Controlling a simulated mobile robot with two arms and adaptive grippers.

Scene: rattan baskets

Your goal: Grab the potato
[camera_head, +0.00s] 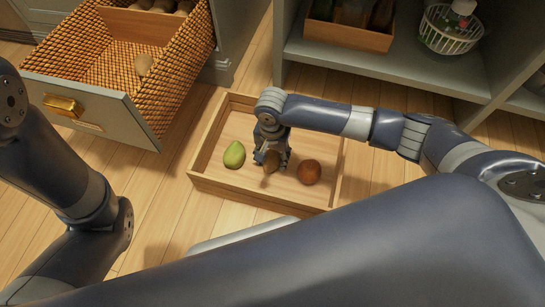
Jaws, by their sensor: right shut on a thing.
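A brown potato (271,160) is between the fingers of my right gripper (272,158), inside a shallow wooden tray (245,191) on the floor. The gripper points down and is shut on the potato, hiding part of it. A green pear-like item (234,155) lies to the left of it in the tray. A round reddish-brown item (309,172) lies to the right.
The open drawer front (85,112) with a brass handle (62,105) juts out at the left. A grey shelf (385,72) at the upper right holds a wooden box (347,37) and a white wire basket (450,37). Bare wood floor lies between drawer and tray.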

